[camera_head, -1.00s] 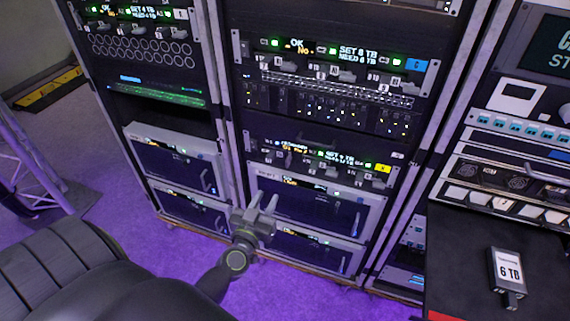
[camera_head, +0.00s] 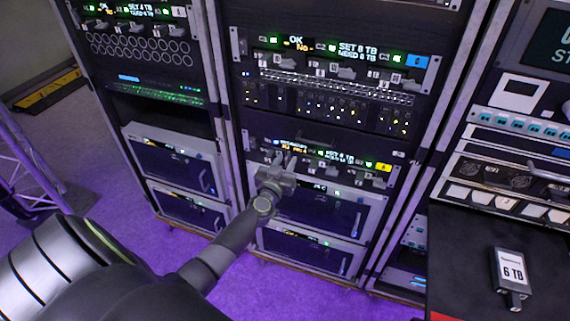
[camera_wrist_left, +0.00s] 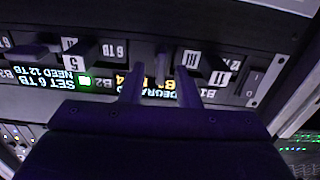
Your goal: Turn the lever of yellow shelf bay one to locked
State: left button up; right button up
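The yellow shelf (camera_head: 330,158) is the lower switch row with a yellow tag (camera_head: 383,167) at its right end, in the middle rack. My left gripper (camera_head: 284,162) is in front of its left end and covers part of it. In the left wrist view, which is upside down, my two fingers (camera_wrist_left: 160,72) are apart and point at the shelf front. A dark lever (camera_wrist_left: 162,62) stands between them, with a gap visible; I cannot tell whether either finger touches it. A label starting B1 (camera_wrist_left: 208,92) is beside it. The lever's exact setting is unclear. My right gripper is not in view.
Another lever (camera_wrist_left: 85,48) sits beside this bay in the wrist view. A shelf with a blue tag (camera_head: 416,62) is above. Silver-framed units (camera_head: 345,212) are below. A black 6 TB drive (camera_head: 511,275) lies on the bench at right.

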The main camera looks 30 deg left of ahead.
pick_arm(q)
grip_shut()
jog(key=shift+n, duration=0.3)
jog(key=n, duration=0.4)
jog(key=n+p, duration=0.1)
jog(key=n, duration=0.1)
jog(key=shift+a+f, duration=0.15)
jog(key=shift+a, duration=0.15)
jog(key=n, duration=0.7)
jog(key=f+n+b, duration=0.1)
jog(key=n, duration=0.3)
jog(key=shift+s+a, duration=0.1)
jog(key=shift+a, duration=0.1)
